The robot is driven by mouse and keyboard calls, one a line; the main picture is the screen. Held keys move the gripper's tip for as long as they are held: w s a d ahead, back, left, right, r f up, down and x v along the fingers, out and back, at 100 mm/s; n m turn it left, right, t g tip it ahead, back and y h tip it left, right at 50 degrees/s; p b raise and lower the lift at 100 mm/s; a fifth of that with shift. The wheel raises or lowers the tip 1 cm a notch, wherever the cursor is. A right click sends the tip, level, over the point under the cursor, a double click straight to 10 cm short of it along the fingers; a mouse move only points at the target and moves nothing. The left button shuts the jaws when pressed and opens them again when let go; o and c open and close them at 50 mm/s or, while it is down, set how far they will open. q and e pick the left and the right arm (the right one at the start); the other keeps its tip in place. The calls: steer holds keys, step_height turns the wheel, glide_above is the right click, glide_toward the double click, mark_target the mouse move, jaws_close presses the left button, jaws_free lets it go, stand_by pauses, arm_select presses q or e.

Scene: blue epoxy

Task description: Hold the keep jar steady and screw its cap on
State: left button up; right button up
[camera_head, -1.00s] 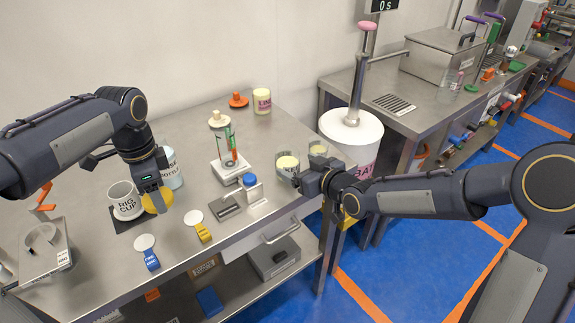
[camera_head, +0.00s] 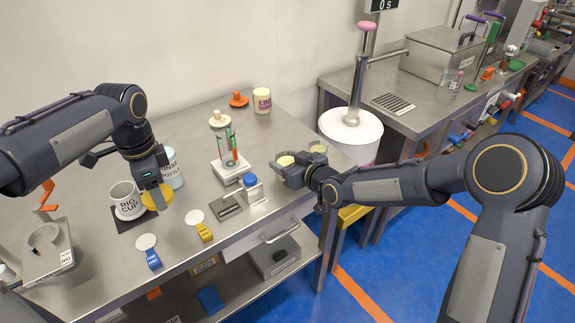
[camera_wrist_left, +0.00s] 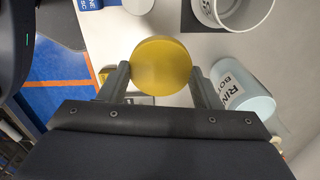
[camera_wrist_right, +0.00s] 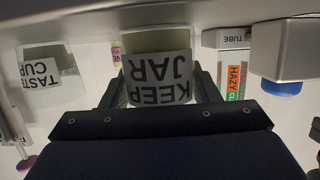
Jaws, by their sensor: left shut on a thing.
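A round yellow cap (camera_head: 157,197) is held flat-faced in my left gripper (camera_head: 152,190), above the bench near the big cup. In the left wrist view the cap (camera_wrist_left: 162,66) sits between the fingertips. The keep jar (camera_head: 286,160) stands near the bench's right edge, upright and topless, with pale yellow contents. My right gripper (camera_head: 283,174) is at the jar. In the right wrist view the jar (camera_wrist_right: 156,78), labelled KEEP JAR, stands between the spread fingers, apparently with narrow gaps beside it.
A taste cup (camera_head: 318,148) stands close behind the jar; it also shows in the right wrist view (camera_wrist_right: 42,66). Left of the jar are a blue-capped item (camera_head: 250,180) and a tube stand (camera_head: 230,165). A cup (camera_head: 126,200) and a rinse pot (camera_head: 171,170) are near my left gripper.

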mark_target(282, 148)
steer(key=c, duration=0.5)
steer(key=shift+r, duration=0.5)
step_height(282, 148, up, 2)
steer(key=shift+r, duration=0.2)
steer(key=s+a+r, duration=0.6)
steer(key=s+r, duration=0.3)
steer(key=s, duration=0.3)
steer(key=shift+s+r+p, duration=0.3)
steer(key=shift+r+p, duration=0.05)
